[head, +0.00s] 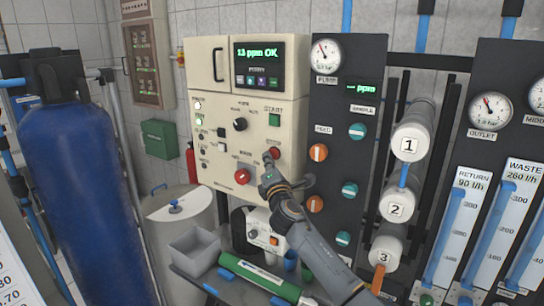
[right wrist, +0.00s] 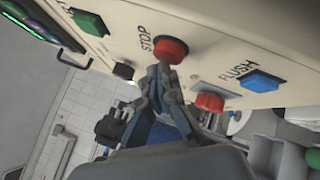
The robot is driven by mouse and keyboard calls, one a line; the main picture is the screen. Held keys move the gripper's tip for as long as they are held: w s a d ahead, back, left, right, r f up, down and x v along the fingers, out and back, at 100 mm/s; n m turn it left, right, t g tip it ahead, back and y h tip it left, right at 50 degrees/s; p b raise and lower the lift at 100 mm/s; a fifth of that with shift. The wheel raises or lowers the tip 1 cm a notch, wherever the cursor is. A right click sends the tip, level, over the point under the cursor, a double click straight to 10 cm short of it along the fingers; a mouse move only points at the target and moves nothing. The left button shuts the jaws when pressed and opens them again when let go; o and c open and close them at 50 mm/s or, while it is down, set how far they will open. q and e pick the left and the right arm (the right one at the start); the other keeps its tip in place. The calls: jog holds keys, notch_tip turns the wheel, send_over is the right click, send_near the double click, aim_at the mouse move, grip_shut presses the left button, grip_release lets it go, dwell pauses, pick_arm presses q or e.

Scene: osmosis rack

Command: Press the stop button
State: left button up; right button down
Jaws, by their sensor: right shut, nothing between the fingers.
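The red stop button (head: 274,153) is on the cream control panel (head: 215,75), below a green button (head: 274,119). In the right wrist view the red button (right wrist: 170,50) stands beside the printed word STOP. My right gripper (head: 267,165) is shut and empty, its fingertips right at the button. In the right wrist view the shut fingertips (right wrist: 162,70) overlap the button's lower edge; I cannot tell whether they touch it. My left gripper is not in view.
A larger red knob (head: 242,176) sits left of the stop button. A blue button (right wrist: 262,81) labelled FLUSH is near it in the right wrist view. A dark valve panel (head: 330,80) and white numbered cylinders (head: 410,142) stand to the right. A blue tank (head: 75,190) stands left.

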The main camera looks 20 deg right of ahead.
jog(key=shift+w+d, duration=0.25)
jog(key=shift+d, duration=0.15)
dwell(0.7)
jog(key=shift+a, duration=0.1)
jog(key=shift+s+a, duration=0.6)
jog(key=s+a+p, duration=0.1)
jog(key=a, duration=0.1)
jog(key=s+a, duration=0.2)
jog(key=shift+p, duration=0.4)
jog(key=shift+f, duration=0.1)
dwell(0.7)
